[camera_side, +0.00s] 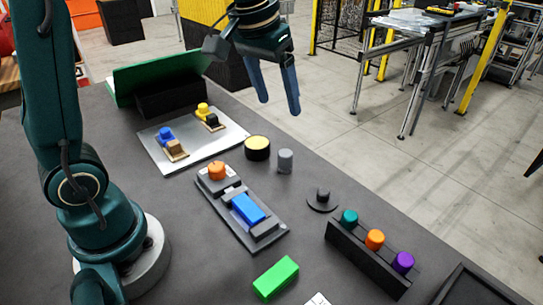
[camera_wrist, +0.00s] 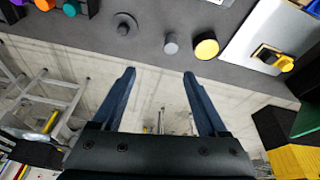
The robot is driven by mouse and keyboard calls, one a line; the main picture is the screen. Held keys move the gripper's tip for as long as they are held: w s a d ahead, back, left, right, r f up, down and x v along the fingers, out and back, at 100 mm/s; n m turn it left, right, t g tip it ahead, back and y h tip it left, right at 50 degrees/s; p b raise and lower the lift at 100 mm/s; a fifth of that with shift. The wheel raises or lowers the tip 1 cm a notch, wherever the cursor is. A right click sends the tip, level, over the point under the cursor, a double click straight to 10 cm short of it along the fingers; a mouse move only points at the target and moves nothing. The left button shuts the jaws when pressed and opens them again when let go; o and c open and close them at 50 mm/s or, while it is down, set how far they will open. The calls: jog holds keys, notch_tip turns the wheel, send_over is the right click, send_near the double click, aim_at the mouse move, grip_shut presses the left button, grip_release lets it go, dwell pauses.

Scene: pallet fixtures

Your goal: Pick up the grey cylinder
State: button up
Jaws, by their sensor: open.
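The grey cylinder (camera_side: 285,161) stands upright on the dark table, just right of a black puck with a yellow top (camera_side: 257,148). In the wrist view the grey cylinder (camera_wrist: 171,44) lies beyond the fingertips, beside the yellow-topped puck (camera_wrist: 206,46). My gripper (camera_side: 277,108) hangs in the air above and behind the cylinder in the side view, apart from it. Its two blue fingers are spread with nothing between them, as the wrist view also shows for my gripper (camera_wrist: 158,73).
A fixture with a blue block (camera_side: 247,208) and orange knob (camera_side: 217,170) stands in front. A rack (camera_side: 365,258) holds teal, orange and purple cylinders. A round black base (camera_side: 322,202) with a peg, a green block (camera_side: 275,278) and a light plate (camera_side: 160,160) also lie on the table.

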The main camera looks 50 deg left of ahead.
jog(key=g, duration=0.2)
send_over(285, 153)
jog(key=d, duration=0.1)
notch_tip(285, 153, down, 7)
jog(key=shift+n+g, duration=0.5)
jog(key=shift+g, duration=0.2)
jog(key=f, duration=0.4)
jog(key=a+f, duration=0.1)
jog(key=f, duration=0.1)
jog(key=shift+w+f, duration=0.1)
jog(key=shift+f, duration=2.6)
grip_shut()
